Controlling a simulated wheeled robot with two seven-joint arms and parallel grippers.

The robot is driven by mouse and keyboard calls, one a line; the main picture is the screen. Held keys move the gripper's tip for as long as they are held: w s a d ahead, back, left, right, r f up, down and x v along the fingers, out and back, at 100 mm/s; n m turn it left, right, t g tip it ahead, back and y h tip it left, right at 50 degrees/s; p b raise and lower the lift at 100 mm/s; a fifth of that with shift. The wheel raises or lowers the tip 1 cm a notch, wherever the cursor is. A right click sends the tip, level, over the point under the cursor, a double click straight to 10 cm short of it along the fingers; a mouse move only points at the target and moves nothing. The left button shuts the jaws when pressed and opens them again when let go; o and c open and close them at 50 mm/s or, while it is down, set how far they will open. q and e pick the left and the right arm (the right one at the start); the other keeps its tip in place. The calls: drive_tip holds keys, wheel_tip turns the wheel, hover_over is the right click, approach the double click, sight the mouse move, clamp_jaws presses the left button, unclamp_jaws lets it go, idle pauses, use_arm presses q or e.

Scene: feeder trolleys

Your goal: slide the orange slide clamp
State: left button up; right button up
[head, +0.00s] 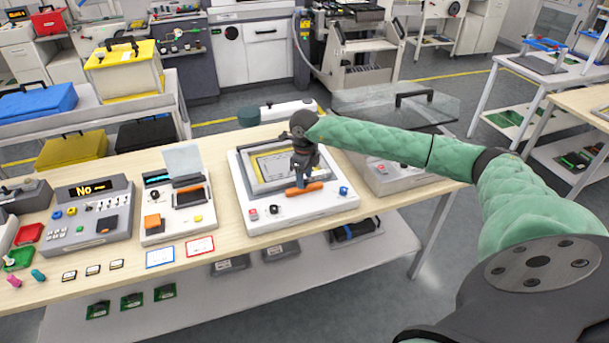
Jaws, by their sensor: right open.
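The orange slide clamp (305,189) is a short orange bar at the front of a white framed fixture (339,207) on the wooden table. The fixture's grey frame holds a yellow and white sheet (268,163). My right gripper (300,182) reaches in from the right on a green padded arm and points down, its fingertips right at the clamp. It is open. I cannot tell whether the fingers touch the clamp or stand around it. My left gripper is not in view.
A machine with a clear lid (395,180) stands to the right, behind my arm. Blue and red framed cards (200,246) lie in front.

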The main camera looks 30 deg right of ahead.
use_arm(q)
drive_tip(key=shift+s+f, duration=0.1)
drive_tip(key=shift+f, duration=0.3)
use_arm(e)
drive_tip(key=shift+f, duration=0.45)
clamp_jaws()
drive_tip(key=shift+w, duration=0.1)
drive_tip(key=w+b, duration=0.2)
drive_tip(key=w, duration=0.1)
drive_tip(key=shift+w+d, duration=0.1)
drive_tip(key=shift+d, duration=0.3)
drive_tip(key=shift+w+b, duration=0.25)
drive_tip(key=shift+b, duration=0.1)
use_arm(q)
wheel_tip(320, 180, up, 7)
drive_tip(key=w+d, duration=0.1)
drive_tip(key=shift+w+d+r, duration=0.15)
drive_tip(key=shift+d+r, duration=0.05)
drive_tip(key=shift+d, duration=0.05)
use_arm(e)
drive_tip(key=shift+d, duration=0.1)
unclamp_jaws()
